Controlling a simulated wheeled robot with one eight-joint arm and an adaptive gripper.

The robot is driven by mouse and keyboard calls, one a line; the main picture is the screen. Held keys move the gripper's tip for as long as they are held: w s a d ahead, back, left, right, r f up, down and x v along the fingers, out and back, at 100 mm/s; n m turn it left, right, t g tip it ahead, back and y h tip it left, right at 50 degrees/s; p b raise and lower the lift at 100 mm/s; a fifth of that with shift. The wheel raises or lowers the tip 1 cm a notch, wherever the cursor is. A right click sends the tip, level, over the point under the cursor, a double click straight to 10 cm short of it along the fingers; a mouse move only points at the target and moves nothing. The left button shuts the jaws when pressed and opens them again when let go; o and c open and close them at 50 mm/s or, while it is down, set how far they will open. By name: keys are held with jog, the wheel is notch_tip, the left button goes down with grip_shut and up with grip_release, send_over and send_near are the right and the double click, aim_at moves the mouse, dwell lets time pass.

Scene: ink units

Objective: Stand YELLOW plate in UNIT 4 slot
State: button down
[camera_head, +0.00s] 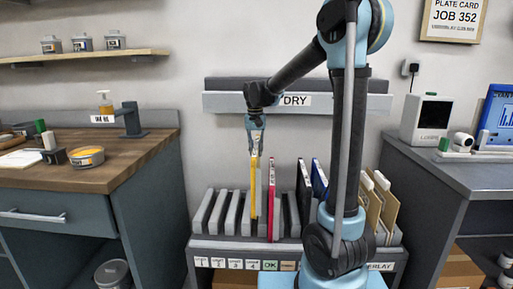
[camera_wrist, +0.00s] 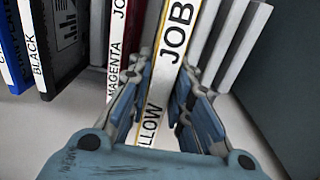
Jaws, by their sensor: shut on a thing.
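The yellow plate (camera_head: 254,190) stands upright among the grey dividers of the slotted rack in the head view. My gripper (camera_head: 256,149) is above it, shut on its upper edge. In the wrist view the plate's white edge label (camera_wrist: 172,50), reading "YELLOW JOB", lies between the two fingers of my gripper (camera_wrist: 164,92). The plate's lower end sits low between dividers; I cannot tell whether it is seated or in which numbered slot. The rack (camera_head: 215,243) carries small number cards (camera_head: 235,264) along its front, including a 4.
The magenta plate (camera_head: 271,200) stands close right of the yellow one. A black plate (camera_head: 304,190) and a blue plate (camera_head: 319,180) stand further right, then tan folders (camera_head: 383,205). Empty grey dividers (camera_head: 216,212) are at left. The DRY rail (camera_head: 225,103) is on the wall behind.

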notch_tip(320, 180, down, 11)
jog(key=shift+f, duration=0.15)
dwell(0.9)
jog(key=shift+s+f, duration=0.15)
jog(key=shift+f, duration=0.2)
dwell(0.8)
jog(key=c, duration=1.4)
grip_release()
jog(key=shift+f, duration=0.1)
jog(key=shift+o, duration=0.2)
notch_tip(320, 180, up, 12)
jog(key=shift+a, duration=0.15)
jog(key=shift+r, duration=2.5)
